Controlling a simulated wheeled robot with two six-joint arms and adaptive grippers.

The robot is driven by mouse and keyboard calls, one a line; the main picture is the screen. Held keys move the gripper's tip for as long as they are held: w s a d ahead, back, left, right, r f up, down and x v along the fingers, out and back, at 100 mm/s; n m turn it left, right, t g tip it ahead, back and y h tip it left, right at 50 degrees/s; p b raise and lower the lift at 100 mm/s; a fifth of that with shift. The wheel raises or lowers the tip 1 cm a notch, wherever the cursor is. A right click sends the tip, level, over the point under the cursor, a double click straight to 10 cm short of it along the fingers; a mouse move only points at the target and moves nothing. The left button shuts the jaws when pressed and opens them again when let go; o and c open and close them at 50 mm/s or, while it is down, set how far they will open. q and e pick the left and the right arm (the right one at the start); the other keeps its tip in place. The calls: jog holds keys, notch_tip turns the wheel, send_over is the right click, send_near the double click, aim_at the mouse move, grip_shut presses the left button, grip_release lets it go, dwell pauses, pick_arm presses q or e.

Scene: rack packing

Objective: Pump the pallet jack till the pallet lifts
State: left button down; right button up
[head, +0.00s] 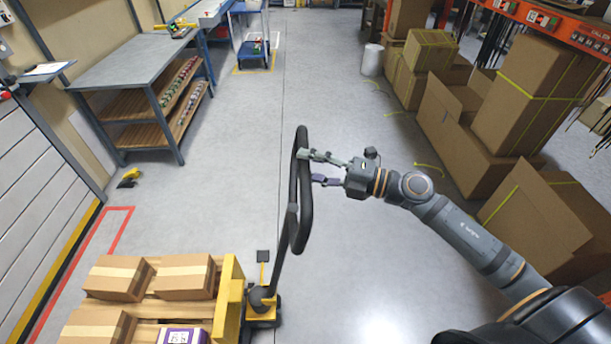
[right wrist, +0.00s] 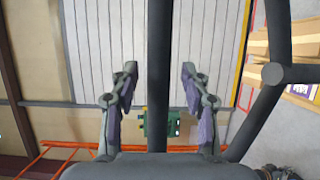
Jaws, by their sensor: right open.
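The pallet jack's black loop handle (head: 306,212) stands upright in the middle of the head view, above the yellow jack base (head: 263,312). My right gripper (head: 312,168) is at the upper part of the loop, coming from the right. It is open. In the right wrist view a black bar of the handle (right wrist: 160,100) runs between the two spread fingers, with a gap on both sides. The wooden pallet (head: 158,308) carries several cardboard boxes (head: 118,277) at lower left. Whether the pallet rests on the floor cannot be told. My left gripper is not in view.
A workbench (head: 140,62) with shelves stands at upper left. Large cardboard boxes (head: 455,135) line the right side beneath orange racking (head: 560,22). A yellow-black item (head: 129,177) lies on the floor at left.

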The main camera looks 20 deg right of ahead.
jog(key=shift+w+a+b, duration=0.3)
jog(key=shift+w+a, duration=0.15)
grip_shut()
dwell(0.3)
